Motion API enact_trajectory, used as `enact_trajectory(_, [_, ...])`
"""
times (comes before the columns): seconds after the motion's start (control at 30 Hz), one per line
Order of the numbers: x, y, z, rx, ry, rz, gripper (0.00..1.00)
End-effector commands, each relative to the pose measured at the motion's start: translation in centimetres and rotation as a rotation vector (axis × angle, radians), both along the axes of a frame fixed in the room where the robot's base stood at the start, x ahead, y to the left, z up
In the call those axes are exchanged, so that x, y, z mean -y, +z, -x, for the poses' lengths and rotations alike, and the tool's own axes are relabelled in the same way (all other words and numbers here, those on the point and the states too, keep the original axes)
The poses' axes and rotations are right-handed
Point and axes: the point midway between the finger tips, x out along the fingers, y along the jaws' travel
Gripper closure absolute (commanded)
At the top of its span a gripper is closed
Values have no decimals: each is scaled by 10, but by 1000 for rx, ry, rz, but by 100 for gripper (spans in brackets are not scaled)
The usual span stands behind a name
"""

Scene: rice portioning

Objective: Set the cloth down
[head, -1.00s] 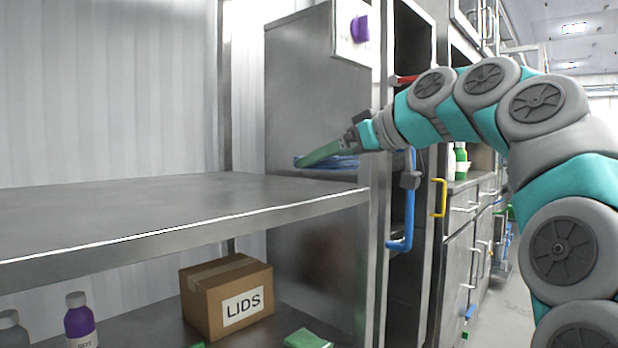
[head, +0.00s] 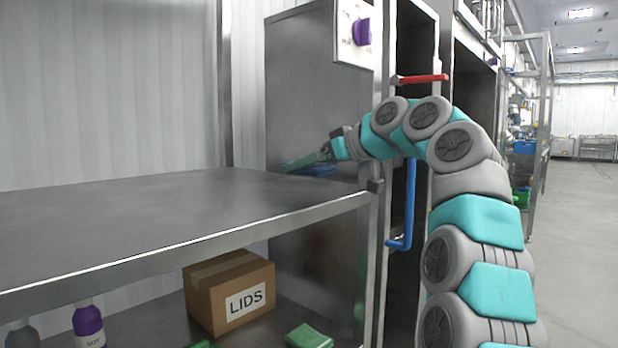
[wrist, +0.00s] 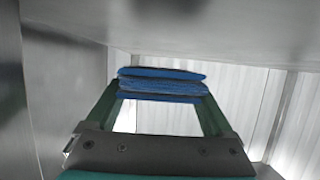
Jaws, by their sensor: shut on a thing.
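The blue cloth (head: 313,169) is folded and held at the end of my gripper (head: 304,163), over the far right part of the steel shelf top (head: 150,215). In the wrist view the folded cloth (wrist: 162,84) lies between the two green fingers, which are shut on it. I cannot tell from these views whether the cloth touches the shelf top.
A steel cabinet side (head: 310,90) with a purple knob (head: 361,32) stands close beside my gripper. A blue door handle (head: 409,205) and a red handle (head: 423,78) are near my arm. The shelf top is otherwise bare. A LIDS box (head: 230,290) stands on the lower shelf.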

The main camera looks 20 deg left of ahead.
Motion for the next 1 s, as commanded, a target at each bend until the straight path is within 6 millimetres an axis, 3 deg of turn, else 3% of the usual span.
enact_trajectory(0.2, [-1,-31,2,-1,2,-3,96])
enact_trajectory(0.63, [1,-36,0,0,0,-1,96])
enact_trajectory(0.67, [1,-36,1,0,0,-1,13])
enact_trajectory(0.8, [1,-35,0,0,0,0,0])
enact_trajectory(1.0, [0,-35,0,-1,0,0,0])
